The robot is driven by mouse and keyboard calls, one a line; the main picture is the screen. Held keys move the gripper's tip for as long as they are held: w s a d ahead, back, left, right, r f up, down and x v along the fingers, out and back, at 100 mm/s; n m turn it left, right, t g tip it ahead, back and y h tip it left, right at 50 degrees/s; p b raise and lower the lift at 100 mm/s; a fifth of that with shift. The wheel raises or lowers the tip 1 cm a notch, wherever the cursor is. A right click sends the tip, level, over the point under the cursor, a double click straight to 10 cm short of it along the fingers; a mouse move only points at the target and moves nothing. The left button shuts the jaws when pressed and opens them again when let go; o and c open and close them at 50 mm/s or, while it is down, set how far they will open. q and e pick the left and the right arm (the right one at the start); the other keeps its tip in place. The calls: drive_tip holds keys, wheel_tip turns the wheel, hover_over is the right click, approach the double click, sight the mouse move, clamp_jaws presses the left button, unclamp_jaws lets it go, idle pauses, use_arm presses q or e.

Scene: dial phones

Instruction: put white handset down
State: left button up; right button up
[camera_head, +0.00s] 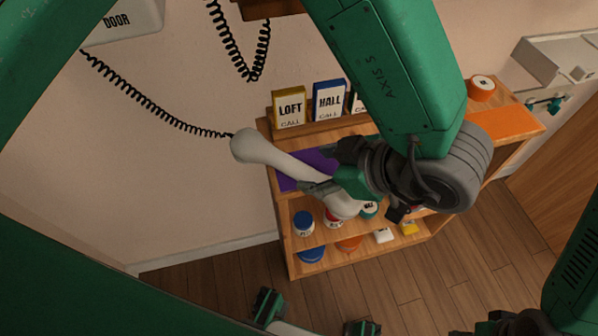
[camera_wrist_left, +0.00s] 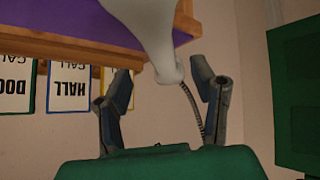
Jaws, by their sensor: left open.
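The white handset (camera_head: 282,158) lies slantwise over the purple mat (camera_head: 292,183) at the left end of the shelf's top; its cord end sticks out past the left edge. I cannot tell whether it rests fully on the mat. My left gripper (camera_head: 325,170) is at its right part, with fingers apart. In the left wrist view, the handset (camera_wrist_left: 150,35) hangs in from the top, and its cord end shows between the open fingers (camera_wrist_left: 166,95) with gaps on both sides.
Cards marked LOFT (camera_head: 289,109) and HALL (camera_head: 328,101) stand along the shelf's back. A black coiled cord (camera_head: 150,108) runs to the wall phone (camera_head: 120,22).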

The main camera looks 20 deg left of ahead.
sight(295, 166)
use_arm(q)
drive_tip(key=shift+a+f, duration=0.15)
drive_tip(key=shift+f, duration=0.05)
drive_tip(key=x, duration=0.2)
drive_tip(key=b+x, duration=0.1)
drive_tip(key=x, duration=0.1)
drive_tip(key=a+r+b+x, duration=0.1)
drive_tip(key=x, duration=0.1)
drive_tip(key=shift+a+f, duration=0.15)
drive_tip(key=shift+f, duration=0.1)
drive_tip(key=shift+d, duration=0.55)
drive_tip(key=c, duration=0.6)
clamp_jaws()
drive_tip(key=shift+a, duration=0.35)
use_arm(e)
drive_tip(key=shift+a+f, duration=0.2)
drive_tip(key=shift+f, duration=0.25)
drive_tip(key=shift+a+f, duration=0.2)
drive_tip(key=shift+f, duration=0.25)
